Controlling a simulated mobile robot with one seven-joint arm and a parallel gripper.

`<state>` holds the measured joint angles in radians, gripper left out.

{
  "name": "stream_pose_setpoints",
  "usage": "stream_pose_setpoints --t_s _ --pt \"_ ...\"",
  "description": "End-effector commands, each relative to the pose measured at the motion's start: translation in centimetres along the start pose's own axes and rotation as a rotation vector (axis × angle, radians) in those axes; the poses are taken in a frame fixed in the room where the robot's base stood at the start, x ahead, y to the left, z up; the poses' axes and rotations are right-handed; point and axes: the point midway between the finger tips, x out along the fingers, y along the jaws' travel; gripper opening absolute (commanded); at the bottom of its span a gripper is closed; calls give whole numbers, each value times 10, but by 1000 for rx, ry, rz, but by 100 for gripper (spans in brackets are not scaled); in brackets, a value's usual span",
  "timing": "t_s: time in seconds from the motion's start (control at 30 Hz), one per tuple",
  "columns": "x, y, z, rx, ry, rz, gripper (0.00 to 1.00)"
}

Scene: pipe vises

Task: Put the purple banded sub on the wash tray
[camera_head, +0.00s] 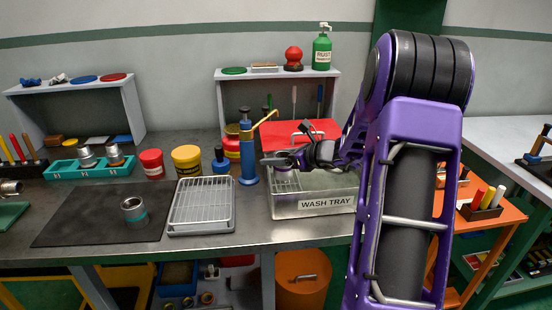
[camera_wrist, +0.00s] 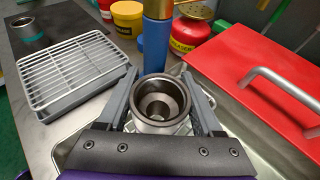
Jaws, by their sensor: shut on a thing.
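My gripper (camera_head: 284,161) is shut on a round metal sub (camera_wrist: 160,104), with its hollow top facing the wrist camera. Its purple band cannot be made out clearly in the wrist view; in the head view the held sub (camera_head: 277,163) is small and partly hidden by the fingers. The wash tray (camera_head: 312,206) is a metal basin with a labelled front and a wire rack inside. My gripper holds the sub above the left part of this tray. The tray's rim shows around the fingers in the wrist view, but the gap below the sub cannot be told.
A blue pump bottle (camera_head: 248,160) stands close behind and left of the tray. A red panel with a handle (camera_wrist: 272,85) lies behind it. A wire drying rack (camera_head: 202,207) is to the left. A teal-banded sub (camera_head: 134,210) stands on the dark mat (camera_head: 80,222).

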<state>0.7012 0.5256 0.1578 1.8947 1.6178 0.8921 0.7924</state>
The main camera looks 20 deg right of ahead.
Motion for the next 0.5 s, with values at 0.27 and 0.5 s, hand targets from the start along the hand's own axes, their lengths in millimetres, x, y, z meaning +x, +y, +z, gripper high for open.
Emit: stream_pose_setpoints --t_s 0.27,0.5 --pt "1 0 -3 0 1 0 89" --pt "1 0 -3 0 0 0 97"
